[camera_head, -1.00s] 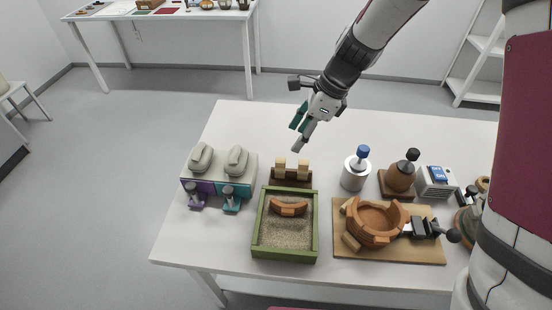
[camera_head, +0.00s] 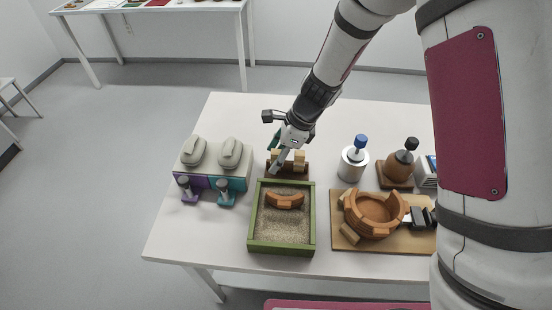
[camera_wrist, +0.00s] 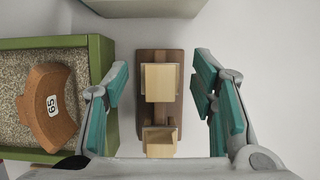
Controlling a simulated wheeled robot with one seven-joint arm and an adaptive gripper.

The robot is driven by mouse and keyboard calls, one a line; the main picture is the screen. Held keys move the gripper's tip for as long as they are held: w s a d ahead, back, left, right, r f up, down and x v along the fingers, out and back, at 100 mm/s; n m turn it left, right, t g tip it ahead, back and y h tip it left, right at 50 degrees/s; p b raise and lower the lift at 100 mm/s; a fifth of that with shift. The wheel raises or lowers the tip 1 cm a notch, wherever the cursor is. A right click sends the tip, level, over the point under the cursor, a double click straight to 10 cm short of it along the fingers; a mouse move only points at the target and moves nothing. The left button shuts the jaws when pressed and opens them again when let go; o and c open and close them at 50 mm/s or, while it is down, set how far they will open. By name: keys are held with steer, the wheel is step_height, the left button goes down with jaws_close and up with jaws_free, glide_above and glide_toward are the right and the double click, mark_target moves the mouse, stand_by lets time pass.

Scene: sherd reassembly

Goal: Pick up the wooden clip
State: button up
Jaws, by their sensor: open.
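Two pale wooden clips stand in a dark wooden rack (camera_wrist: 160,115) on the white table. One wooden clip (camera_wrist: 160,82) lies in the gap between my fingers in the wrist view, with clear space on both sides. The other wooden clip (camera_wrist: 160,143) is lower in that view and also shows at the right end of the rack in the head view (camera_head: 299,158). My gripper (camera_head: 279,158) is open and empty over the rack's left part. It partly hides the left clip there. How far the fingertips are above the clip is hard to tell.
A green-framed sand tray (camera_head: 256,222) holding a curved orange sherd (camera_head: 284,200) stands close in front of the rack. Grey forms on a purple and teal block (camera_head: 230,183) are to the left. A bottle (camera_head: 353,163) and a partly assembled bowl (camera_head: 372,222) are to the right.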

steer(key=shift+a+f, duration=0.1)
steer(key=shift+f, duration=0.15)
steer(key=c, duration=0.8)
steer(key=shift+c, duration=0.2)
